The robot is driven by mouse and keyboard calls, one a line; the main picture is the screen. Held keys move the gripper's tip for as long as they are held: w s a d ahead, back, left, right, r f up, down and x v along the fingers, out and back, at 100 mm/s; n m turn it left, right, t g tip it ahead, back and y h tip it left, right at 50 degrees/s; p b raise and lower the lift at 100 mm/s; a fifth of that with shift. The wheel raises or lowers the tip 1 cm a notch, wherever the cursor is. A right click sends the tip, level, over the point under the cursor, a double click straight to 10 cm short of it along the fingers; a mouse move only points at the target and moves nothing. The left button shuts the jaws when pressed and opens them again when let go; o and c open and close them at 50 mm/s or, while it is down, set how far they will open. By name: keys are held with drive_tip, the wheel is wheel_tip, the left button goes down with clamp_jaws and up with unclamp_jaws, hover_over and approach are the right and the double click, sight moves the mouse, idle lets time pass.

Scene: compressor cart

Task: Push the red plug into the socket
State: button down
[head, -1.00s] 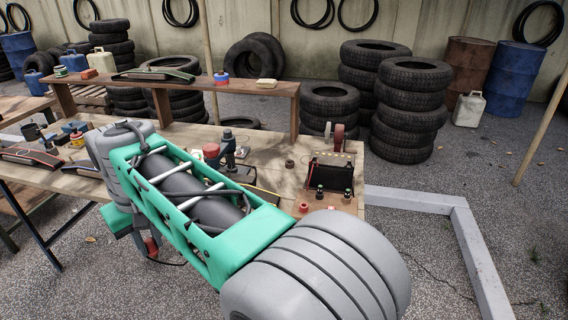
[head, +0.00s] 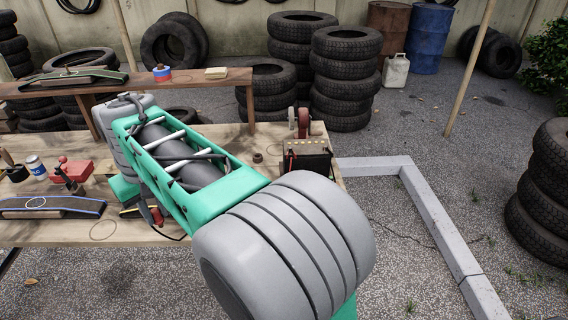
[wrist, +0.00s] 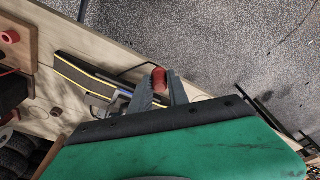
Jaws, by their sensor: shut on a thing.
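The red plug (wrist: 159,79) shows as a small red piece between the fingertips in the wrist view. My gripper (wrist: 159,88) is shut on it, with one grey finger on each side, above the table's edge and the grey ground. I cannot make out the socket for certain. A red round piece (wrist: 10,37) sits on a brown block at the left edge of the wrist view, apart from the plug.
The wooden table (head: 75,232) holds a black box (head: 307,160), a red box (head: 72,170) and a blue-edged strip (head: 50,207). A raised shelf (head: 120,85) runs behind. A black and yellow strip (wrist: 90,75) lies near my gripper. A pale kerb (head: 430,205) is at the right.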

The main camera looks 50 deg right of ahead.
drive_tip(key=s+d+m+p, duration=0.25)
drive_tip(key=s+d, duration=0.25)
drive_tip(key=d, duration=0.5)
drive_tip(key=s+d+m+p, duration=0.1)
drive_tip(key=s+d+p, duration=0.35)
drive_tip(key=d, duration=0.65)
drive_tip(key=s+d+m+p, duration=0.2)
drive_tip(key=s+d, duration=0.3)
drive_tip(key=d, duration=0.5)
drive_tip(key=shift+h, duration=0.4)
drive_tip(key=shift+w+f+b, duration=0.1)
drive_tip(key=shift+f+b, duration=2.05)
drive_tip(key=shift+f, duration=1.35)
drive_tip(key=shift+a+f+b, duration=0.1)
drive_tip(key=shift+f+b, duration=0.7)
drive_tip(key=shift+f, duration=0.65)
drive_tip(key=c, duration=0.7)
unclamp_jaws()
wheel_tip(320, 180, up, 7)
drive_tip(key=p, duration=0.5)
